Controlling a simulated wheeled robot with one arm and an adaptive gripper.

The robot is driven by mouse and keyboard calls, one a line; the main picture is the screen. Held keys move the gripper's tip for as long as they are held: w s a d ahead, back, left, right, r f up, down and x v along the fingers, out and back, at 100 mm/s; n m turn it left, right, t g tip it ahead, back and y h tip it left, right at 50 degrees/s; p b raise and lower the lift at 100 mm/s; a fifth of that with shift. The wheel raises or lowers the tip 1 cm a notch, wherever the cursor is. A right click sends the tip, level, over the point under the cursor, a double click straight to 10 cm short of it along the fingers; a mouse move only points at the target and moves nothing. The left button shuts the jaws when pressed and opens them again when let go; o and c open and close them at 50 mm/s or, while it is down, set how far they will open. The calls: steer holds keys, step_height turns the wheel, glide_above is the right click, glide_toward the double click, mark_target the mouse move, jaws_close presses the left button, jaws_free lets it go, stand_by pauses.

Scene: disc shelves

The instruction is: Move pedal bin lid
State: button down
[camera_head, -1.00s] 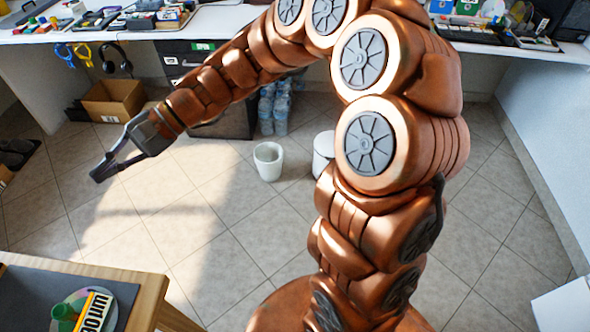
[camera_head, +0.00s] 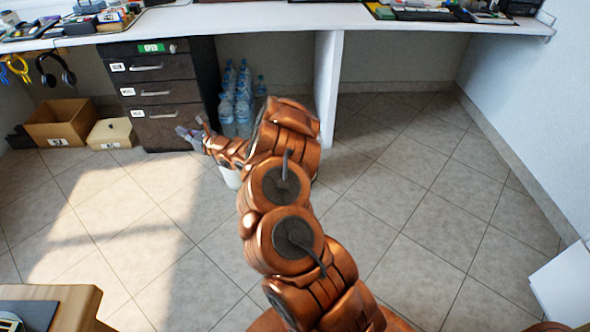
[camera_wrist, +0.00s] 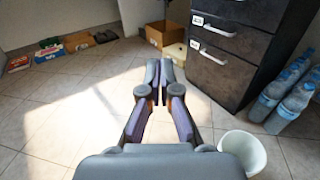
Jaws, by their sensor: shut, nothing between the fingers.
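My gripper (camera_head: 190,130) is shut and empty, held out in front of the dark drawer cabinet. In the wrist view its two fingers (camera_wrist: 159,75) meet over the floor. A white open-topped bin (camera_head: 230,178) stands on the floor, mostly hidden behind my arm. Its rim and inside show at the lower right of the wrist view (camera_wrist: 244,150), to the right of my gripper and apart from it. I see no lid on this bin. No pedal bin or lid can be made out now; my arm covers part of the floor.
A dark drawer cabinet (camera_head: 160,95) stands under the white counter (camera_head: 200,18), with water bottles (camera_head: 240,100) beside it. A cardboard box (camera_head: 60,122) and a beige box (camera_head: 110,133) are at left. A wooden table corner (camera_head: 75,305) is near.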

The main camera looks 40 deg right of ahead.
steer(key=s+d+f+m+g+h+b, duration=0.1)
steer(key=s+d+f+m+h+b, duration=0.2)
steer(key=d+f, duration=0.85)
steer(key=s+d+f+m+g+h+b, duration=0.15)
steer(key=s+d+f+m+h, duration=0.35)
steer(key=d+f, duration=0.6)
steer(key=s+d+f+m+g+h+b, duration=0.1)
steer(key=s+d+f+m+h+b, duration=0.15)
steer(key=s+d+f, duration=0.35)
steer(key=s+d+f+m+g+h+b, duration=0.1)
steer(key=s+d+f+g+h, duration=0.1)
steer(key=s+d+f+h, duration=0.5)
steer(key=w+d+r+y+b, duration=0.1)
steer(key=w+d+y+b, duration=0.2)
steer(key=w+d+b, duration=0.4)
steer(key=shift+w+d+r+b, duration=0.25)
steer(key=shift+w+b, duration=0.4)
steer(key=shift+w, duration=0.7)
steer(key=shift+a+r+n, duration=0.1)
steer(key=shift+n, duration=0.15)
